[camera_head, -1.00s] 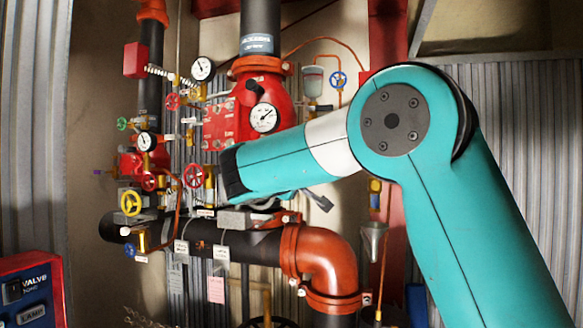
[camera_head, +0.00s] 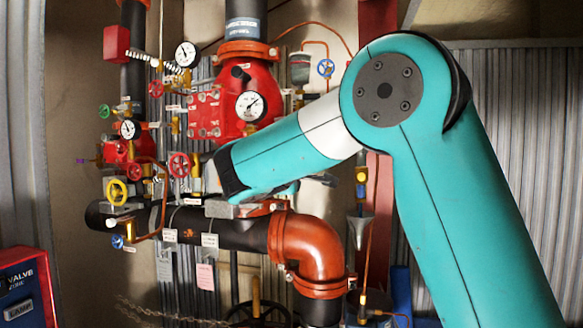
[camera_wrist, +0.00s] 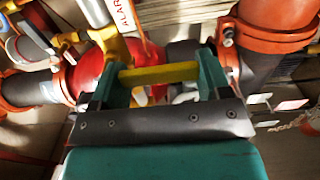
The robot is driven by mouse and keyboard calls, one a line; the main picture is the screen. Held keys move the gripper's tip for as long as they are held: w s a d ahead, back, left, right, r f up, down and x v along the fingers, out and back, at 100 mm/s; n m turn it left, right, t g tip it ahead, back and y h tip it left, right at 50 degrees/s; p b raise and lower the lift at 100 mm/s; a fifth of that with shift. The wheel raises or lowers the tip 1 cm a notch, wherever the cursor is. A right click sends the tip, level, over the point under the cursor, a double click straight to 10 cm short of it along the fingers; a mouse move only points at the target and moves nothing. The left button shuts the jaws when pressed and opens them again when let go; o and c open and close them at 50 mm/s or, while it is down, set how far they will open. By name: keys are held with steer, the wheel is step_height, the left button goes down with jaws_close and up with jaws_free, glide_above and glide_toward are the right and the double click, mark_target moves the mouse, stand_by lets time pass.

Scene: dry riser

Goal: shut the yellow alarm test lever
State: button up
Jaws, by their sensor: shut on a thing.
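In the wrist view my gripper (camera_wrist: 162,82) has its two teal fingers at either end of a yellow bar, the alarm test lever (camera_wrist: 160,73). The fingers are shut on the lever, which lies roughly crosswise between them. A white label (camera_wrist: 125,14) starting "ALAR" hangs just above it. In the head view my forearm ends at the valve piping beside a red handwheel, and it hides my fingers and most of the lever.
A red valve body (camera_head: 232,100) with a gauge (camera_head: 250,105) stands above my wrist. Red (camera_head: 179,165) and yellow (camera_head: 117,191) handwheels crowd the left. An orange pipe elbow (camera_head: 315,248) is below. A blue-and-red box (camera_head: 25,288) stands at the lower left.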

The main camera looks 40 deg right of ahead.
steer(key=o, duration=1)
steer(key=shift+a, duration=0.1)
steer(key=b+v, duration=0.5)
steer(key=v, duration=0.7)
steer(key=shift+f, duration=0.1)
